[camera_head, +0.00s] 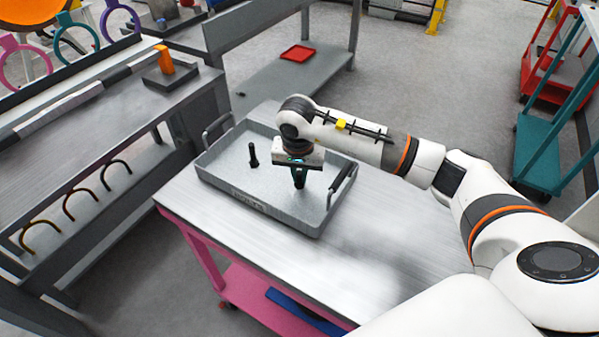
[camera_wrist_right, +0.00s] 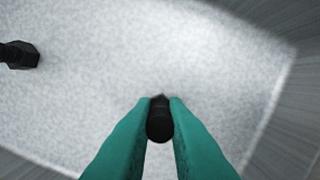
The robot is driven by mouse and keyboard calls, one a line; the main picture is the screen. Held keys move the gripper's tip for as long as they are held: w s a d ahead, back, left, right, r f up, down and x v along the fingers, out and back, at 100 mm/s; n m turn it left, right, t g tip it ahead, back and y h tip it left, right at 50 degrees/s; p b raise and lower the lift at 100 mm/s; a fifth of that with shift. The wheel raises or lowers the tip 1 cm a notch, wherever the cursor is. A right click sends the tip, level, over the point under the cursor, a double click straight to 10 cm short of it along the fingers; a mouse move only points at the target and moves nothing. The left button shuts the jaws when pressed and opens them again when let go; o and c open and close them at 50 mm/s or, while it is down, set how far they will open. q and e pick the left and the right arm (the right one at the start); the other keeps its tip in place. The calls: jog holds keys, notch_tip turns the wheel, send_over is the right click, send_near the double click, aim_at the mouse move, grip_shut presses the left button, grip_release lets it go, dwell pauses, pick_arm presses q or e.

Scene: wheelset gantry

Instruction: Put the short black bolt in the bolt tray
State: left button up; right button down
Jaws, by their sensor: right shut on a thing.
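The bolt tray (camera_head: 262,206) is a grey, shallow tray with a handle at each end, on the cart's metal top. My right gripper (camera_head: 299,180) points down over the right part of the tray. Its green fingers (camera_wrist_right: 160,120) are shut on a black bolt (camera_wrist_right: 160,120), seen end-on in the right wrist view. I cannot tell whether this bolt touches the tray floor. My left gripper is not in view.
The pink-framed cart (camera_head: 390,235) has clear metal top to the right of the tray. A grey workbench (camera_head: 90,150) with hooks stands at the left. A red tray (camera_head: 298,53) lies on a table behind.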

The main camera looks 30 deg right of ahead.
aim_at(298, 192)
jog(key=c, duration=1.4)
grip_release()
jog(key=shift+c, duration=0.2)
jog(key=shift+r, duration=0.1)
notch_tip(298, 192, up, 12)
jog(key=s+a+b, duration=0.1)
jog(key=b, duration=0.1)
jog(key=shift+s, duration=0.2)
